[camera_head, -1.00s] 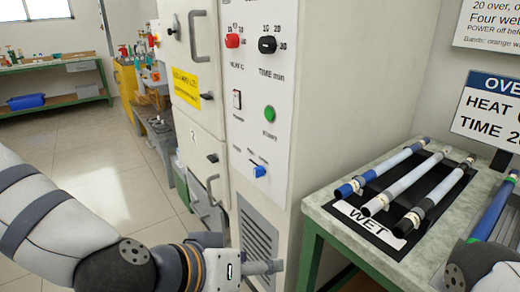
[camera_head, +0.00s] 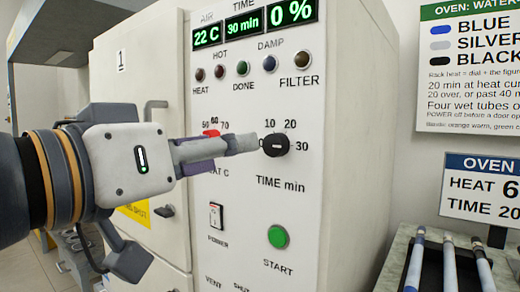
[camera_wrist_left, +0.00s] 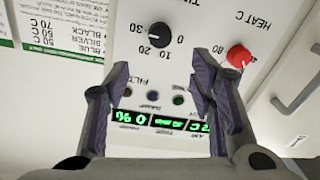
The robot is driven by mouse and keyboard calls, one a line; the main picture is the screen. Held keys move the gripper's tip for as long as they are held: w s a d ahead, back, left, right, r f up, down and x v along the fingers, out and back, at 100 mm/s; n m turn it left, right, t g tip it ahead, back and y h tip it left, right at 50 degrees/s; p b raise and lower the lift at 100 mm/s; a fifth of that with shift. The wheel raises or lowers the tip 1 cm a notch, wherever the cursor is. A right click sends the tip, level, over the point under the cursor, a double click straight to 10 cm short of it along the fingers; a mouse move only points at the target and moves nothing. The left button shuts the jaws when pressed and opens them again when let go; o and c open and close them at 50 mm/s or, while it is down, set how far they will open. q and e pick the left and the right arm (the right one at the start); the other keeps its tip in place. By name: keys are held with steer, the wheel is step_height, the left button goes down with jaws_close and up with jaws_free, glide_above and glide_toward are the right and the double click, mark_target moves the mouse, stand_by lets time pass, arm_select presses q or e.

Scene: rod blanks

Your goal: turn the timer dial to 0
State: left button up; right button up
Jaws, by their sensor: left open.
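The timer dial (camera_head: 276,145) is a black knob above "TIME min" on the oven's white panel. Its scale shows 10, 20 and 30, and the time display (camera_head: 243,25) reads 30 min. In the left wrist view the dial (camera_wrist_left: 159,35) lies just beyond my fingertips, roughly centred between them, and its 0 mark is visible. My left gripper (camera_head: 248,143) is open and empty, its tips close to the dial's left side in the head view; both fingers show spread in the left wrist view (camera_wrist_left: 162,63). Contact cannot be told. My right gripper is out of view.
The red heat dial (camera_head: 211,133) is partly hidden behind my left gripper and sits close by. Below are the power switch (camera_head: 216,216) and green start button (camera_head: 278,237). Tubes lie on a rack (camera_head: 470,275) at the lower right.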

mark_target(271, 143)
arm_select(q)
steer(key=b+x, duration=0.1)
steer(key=x, duration=0.9)
steer(key=shift+w+d+f, duration=0.1)
steer(key=shift+w+d, duration=0.1)
steer(key=c, duration=1.2)
